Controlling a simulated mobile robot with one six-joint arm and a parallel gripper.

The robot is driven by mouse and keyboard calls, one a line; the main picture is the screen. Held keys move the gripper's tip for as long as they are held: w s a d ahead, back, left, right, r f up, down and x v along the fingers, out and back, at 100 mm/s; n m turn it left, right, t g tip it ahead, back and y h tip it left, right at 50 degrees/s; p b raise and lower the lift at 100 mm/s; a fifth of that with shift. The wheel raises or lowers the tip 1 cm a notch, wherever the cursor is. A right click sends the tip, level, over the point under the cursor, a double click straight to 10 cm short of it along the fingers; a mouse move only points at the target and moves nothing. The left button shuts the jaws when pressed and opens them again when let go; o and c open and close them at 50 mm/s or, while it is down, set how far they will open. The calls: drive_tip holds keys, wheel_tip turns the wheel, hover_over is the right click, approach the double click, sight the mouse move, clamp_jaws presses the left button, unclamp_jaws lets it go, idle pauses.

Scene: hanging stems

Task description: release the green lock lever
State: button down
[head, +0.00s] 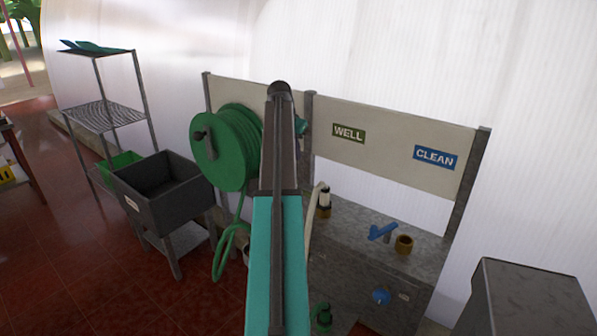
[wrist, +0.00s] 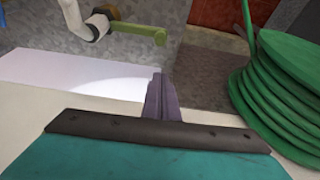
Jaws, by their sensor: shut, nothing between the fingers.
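An olive-green lever (wrist: 135,31) shows at the upper left of the wrist view. It is a short bar sticking out sideways from a white elbow fitting with a dark collar (wrist: 95,24). My gripper (wrist: 158,76) is shut and empty, with its fingers below and a little to the right of the lever in the picture. A gap shows between them; its depth is hard to tell. In the head view I cannot make out the lever, and my own arm covers the middle of the scene.
A green hose reel (head: 228,148) hangs left of my arm, also close on the right in the wrist view (wrist: 285,90). A metal bench (head: 350,232) carries a blue handle (head: 382,231) and a brass fitting (head: 404,244). A dark sink (head: 163,188) stands left, a grey box (head: 528,300) right.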

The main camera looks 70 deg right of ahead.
drive_tip(key=shift+s+d+r, duration=0.35)
drive_tip(key=shift+s+r, duration=0.2)
drive_tip(key=shift+r, duration=0.05)
drive_tip(key=shift+f, duration=0.2)
wheel_tip(320, 180, down, 9)
drive_tip(key=p, duration=0.3)
drive_tip(key=shift+a+p, duration=0.4)
drive_tip(key=shift+w+f, duration=0.1)
idle(0.3)
